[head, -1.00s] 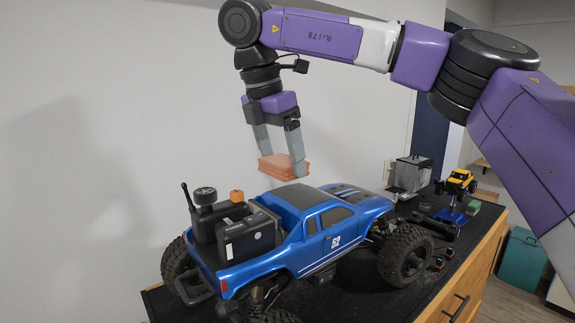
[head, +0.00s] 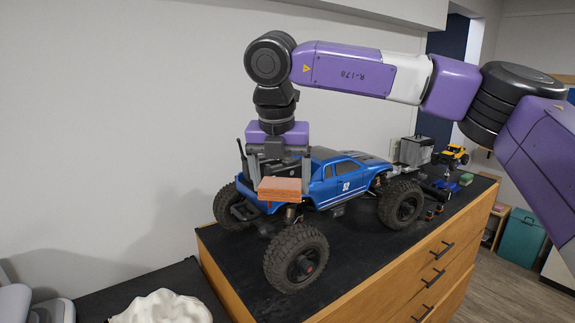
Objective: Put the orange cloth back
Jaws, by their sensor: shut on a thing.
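The orange cloth (head: 280,190) is a folded, flat block held between the fingertips of my gripper (head: 281,183). My gripper points down and is shut on it.
The truck stands on a black-topped wooden drawer cabinet (head: 400,262). A lower black surface (head: 165,281) at left carries a crumpled white cloth (head: 162,308). A grey box (head: 416,150) and a small yellow vehicle (head: 452,156) stand at the cabinet's far end. A teal bin (head: 522,238) is on the floor.

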